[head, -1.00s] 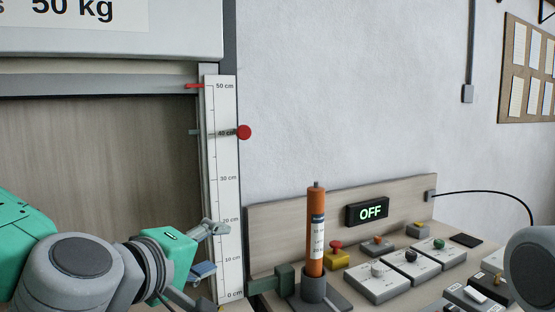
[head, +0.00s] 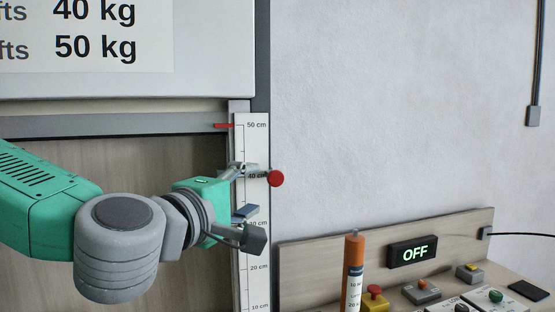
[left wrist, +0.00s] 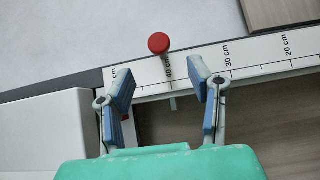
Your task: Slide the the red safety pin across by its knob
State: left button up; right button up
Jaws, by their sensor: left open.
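The red safety pin's round knob (head: 276,178) sticks out at the right side of the white ruler strip, level with the 40 cm mark. In the left wrist view the red knob (left wrist: 158,43) lies beyond the fingertips, with its grey shaft (left wrist: 173,98) running across the strip between the fingers. My left gripper (head: 250,200) is open and empty, in front of the ruler just left of the knob. In the left wrist view its blue-padded fingers (left wrist: 163,85) stand apart, one on each side of the shaft. Contact with the pin is not visible. My right gripper is out of view.
The ruler strip (head: 258,268) runs up the shutter's right frame, with a small red marker (head: 224,126) near 50 cm. A bench at lower right holds an orange cylinder (head: 354,270), an OFF display (head: 412,252) and button boxes. The wall right of the knob is clear.

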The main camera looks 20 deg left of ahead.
aim_at(273, 180)
pick_arm(q)
jog(key=w+p, duration=0.2)
jog(key=w, duration=0.1)
jog(key=w+d+p, duration=0.1)
jog(key=w+p, duration=0.1)
jog(key=w+d+p, duration=0.1)
jog(key=w+p, duration=0.1)
jog(key=w, duration=0.1)
jog(key=shift+w+f+p, duration=0.1)
jog(key=shift+w+p, duration=0.25)
jog(key=shift+p, duration=0.05)
jog(key=shift+w+a, duration=0.1)
